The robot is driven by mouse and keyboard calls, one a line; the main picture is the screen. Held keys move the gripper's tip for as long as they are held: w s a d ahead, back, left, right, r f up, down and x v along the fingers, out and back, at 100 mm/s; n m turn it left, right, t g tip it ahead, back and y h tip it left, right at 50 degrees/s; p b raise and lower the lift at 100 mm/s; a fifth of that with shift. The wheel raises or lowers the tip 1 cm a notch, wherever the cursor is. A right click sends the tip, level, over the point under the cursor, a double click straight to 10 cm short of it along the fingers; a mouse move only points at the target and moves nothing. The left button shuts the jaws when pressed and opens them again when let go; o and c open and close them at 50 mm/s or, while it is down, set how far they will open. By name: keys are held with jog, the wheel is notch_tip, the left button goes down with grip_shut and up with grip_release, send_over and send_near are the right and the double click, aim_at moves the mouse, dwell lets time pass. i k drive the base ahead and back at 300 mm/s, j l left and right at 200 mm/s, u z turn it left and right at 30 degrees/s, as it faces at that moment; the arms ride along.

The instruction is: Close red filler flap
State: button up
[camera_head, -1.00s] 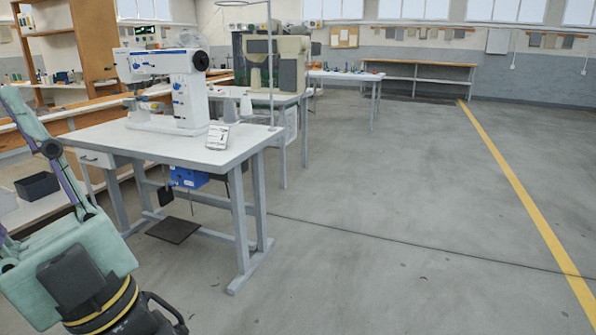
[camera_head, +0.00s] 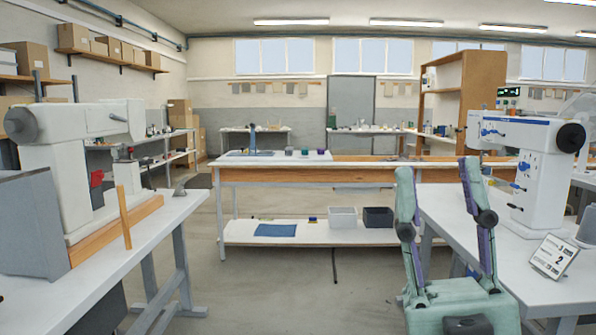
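A small red part (camera_head: 97,180) shows on the inner side of the white machine (camera_head: 55,170) on the left table. It looks like the red flap, but it is small and partly hidden, and I cannot tell how far open it stands. My gripper (camera_head: 437,170) is at the lower right, with its two teal and purple fingers pointing up. The fingers are spread apart with nothing between them. My gripper is far to the right of the red part and does not touch it.
A wooden post (camera_head: 123,217) stands in front of the left machine. A white sewing machine (camera_head: 530,165) and a small sign (camera_head: 553,256) stand on the right table. A long bench (camera_head: 290,176) crosses behind. Bare floor (camera_head: 290,295) lies between the tables.

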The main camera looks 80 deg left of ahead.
aim_at(97, 176)
jog(key=i+u, duration=0.1)
jog(key=u, duration=3.55)
jog(key=i+l+z, duration=0.35)
jog(key=i+l, duration=0.65)
jog(key=i+j, duration=0.1)
jog(key=j, duration=0.25)
jog(key=i+j, duration=0.1)
jog(key=j, duration=0.25)
